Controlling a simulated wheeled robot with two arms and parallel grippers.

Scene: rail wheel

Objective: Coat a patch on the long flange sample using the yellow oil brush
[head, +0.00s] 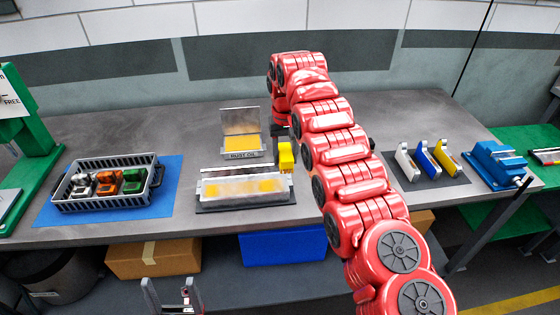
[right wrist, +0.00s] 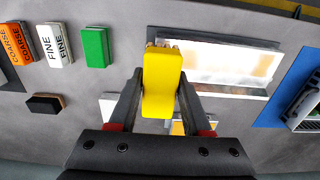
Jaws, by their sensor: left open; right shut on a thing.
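The yellow oil brush (head: 286,157) is upright at the right end of the long flange sample (head: 232,187), a pale, shiny bar on a dark base with amber patches on its face. My right gripper (right wrist: 161,82) is shut on the brush (right wrist: 162,88). In the right wrist view its bristles are at the left end of the sample (right wrist: 220,62); I cannot tell whether they touch it. The red right arm hides part of the right gripper in the head view. My left gripper (head: 170,285) is open and empty, low in front of the bench.
An open oil tray (head: 240,154) stands behind the sample. A grey basket (head: 108,184) with several coloured items is left, on a blue mat. Upright white, blue and yellow pieces (head: 428,160) and a blue vise (head: 497,163) are right. Labelled blocks (right wrist: 55,45) show in the wrist view.

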